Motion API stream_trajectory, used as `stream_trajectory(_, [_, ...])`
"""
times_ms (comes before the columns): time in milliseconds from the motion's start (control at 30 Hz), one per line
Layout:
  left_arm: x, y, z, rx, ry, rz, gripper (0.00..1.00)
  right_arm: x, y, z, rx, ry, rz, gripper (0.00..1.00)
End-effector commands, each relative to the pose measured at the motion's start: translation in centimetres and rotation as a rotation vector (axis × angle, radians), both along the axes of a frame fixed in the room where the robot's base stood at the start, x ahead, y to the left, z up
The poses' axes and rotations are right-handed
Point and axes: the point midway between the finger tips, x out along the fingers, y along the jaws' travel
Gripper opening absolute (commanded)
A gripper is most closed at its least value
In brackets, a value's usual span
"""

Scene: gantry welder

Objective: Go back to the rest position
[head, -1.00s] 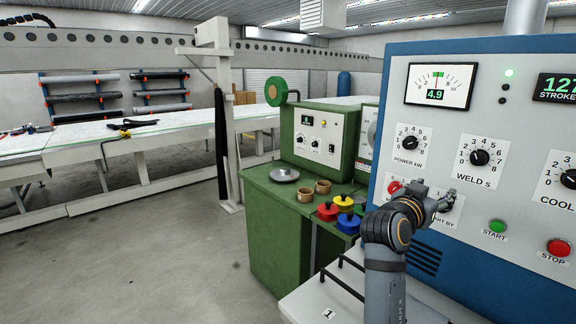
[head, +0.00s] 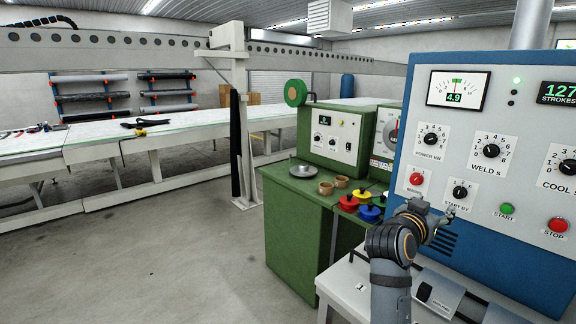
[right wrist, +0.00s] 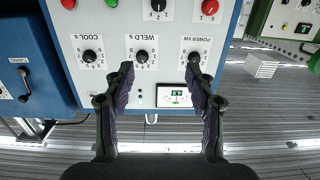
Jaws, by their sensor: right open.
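My right gripper (head: 449,215) is in front of the blue and white welder panel (head: 470,125), just below and left of the START BY knob (head: 460,192). It appears apart from the knob. In the right wrist view, which is upside down, its two fingers (right wrist: 160,78) are spread with nothing between them. The WELD knob (right wrist: 141,57) and POWER knob (right wrist: 193,57) show beyond the fingertips. My left gripper is in neither view.
A green cabinet (head: 288,215) with red, yellow and blue spools stands left of the panel. A white table (head: 345,280) is beside my right arm. A long work table (head: 85,140) runs along the back left. The floor (head: 170,265) at left is clear.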

Motion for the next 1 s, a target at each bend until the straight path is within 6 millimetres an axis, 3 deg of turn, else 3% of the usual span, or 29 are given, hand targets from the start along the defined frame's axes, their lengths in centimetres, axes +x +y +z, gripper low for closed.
stream_trajectory(267, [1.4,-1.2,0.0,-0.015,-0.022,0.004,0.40,-1.7,-0.4,-8.3,0.060,0.174,0.067,0.56])
stream_trajectory(467, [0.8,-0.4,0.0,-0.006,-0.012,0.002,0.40,-5.1,0.1,-17.1,0.126,0.381,0.164,0.56])
stream_trajectory(600, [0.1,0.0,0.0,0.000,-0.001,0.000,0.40,-10.2,1.5,-24.8,0.191,0.597,0.285,0.56])
stream_trajectory(700, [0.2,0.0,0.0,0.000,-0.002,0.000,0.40,-14.3,3.0,-29.2,0.236,0.745,0.384,0.56])
stream_trajectory(800, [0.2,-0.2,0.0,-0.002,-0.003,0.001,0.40,-18.2,4.5,-32.2,0.274,0.867,0.474,0.56])
stream_trajectory(1000, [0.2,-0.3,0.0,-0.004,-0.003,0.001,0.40,-25.1,7.3,-35.9,0.340,1.066,0.634,0.56])
